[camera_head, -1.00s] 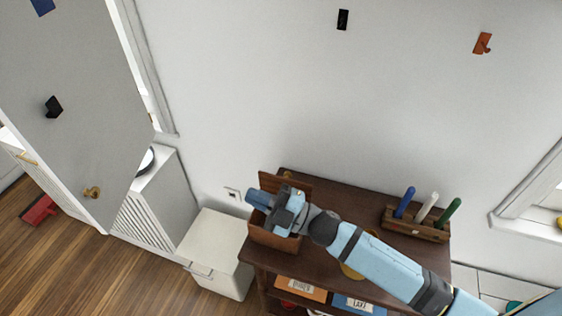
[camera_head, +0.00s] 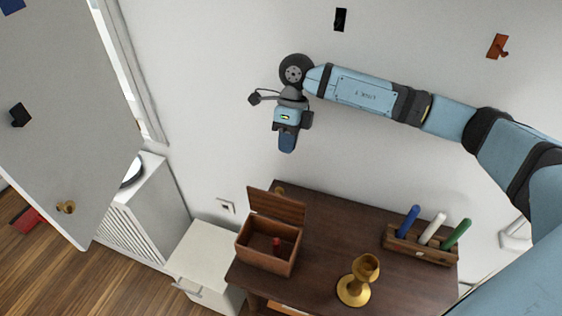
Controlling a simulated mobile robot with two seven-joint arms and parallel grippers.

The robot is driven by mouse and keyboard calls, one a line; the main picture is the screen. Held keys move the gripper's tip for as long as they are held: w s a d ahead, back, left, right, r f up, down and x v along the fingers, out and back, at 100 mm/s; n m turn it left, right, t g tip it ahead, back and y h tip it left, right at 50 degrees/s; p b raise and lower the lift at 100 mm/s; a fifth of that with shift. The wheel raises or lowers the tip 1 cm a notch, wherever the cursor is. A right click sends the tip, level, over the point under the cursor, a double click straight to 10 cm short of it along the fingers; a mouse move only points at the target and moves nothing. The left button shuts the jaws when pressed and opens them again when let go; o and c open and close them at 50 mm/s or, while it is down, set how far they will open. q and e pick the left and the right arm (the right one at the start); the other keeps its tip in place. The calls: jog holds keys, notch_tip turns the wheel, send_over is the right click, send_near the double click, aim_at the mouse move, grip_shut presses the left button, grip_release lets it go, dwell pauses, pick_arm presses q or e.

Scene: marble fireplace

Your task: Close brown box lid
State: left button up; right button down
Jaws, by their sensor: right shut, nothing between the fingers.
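The brown wooden box (camera_head: 262,258) stands on the left end of the dark brown table. Its lid (camera_head: 276,207) is open, standing up at the back edge and leaning back slightly. A small red object (camera_head: 276,245) shows inside the box. My right gripper (camera_head: 287,146) is raised well above the box in the picture, pointing down in front of the wall. It is shut and empty, and apart from the lid. My left gripper is not in view.
A gold goblet (camera_head: 355,282) stands on the table (camera_head: 323,235) right of the box. A wooden holder (camera_head: 420,246) with blue, white and green markers is at the right. A white cabinet (camera_head: 203,255) stands left of the table. The wall is behind.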

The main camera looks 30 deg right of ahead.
aim_at(278, 202)
jog(key=p+x, duration=0.1)
jog(key=x, duration=0.8)
jog(key=shift+p, duration=0.3)
jog(key=shift+s+a+f, duration=0.1)
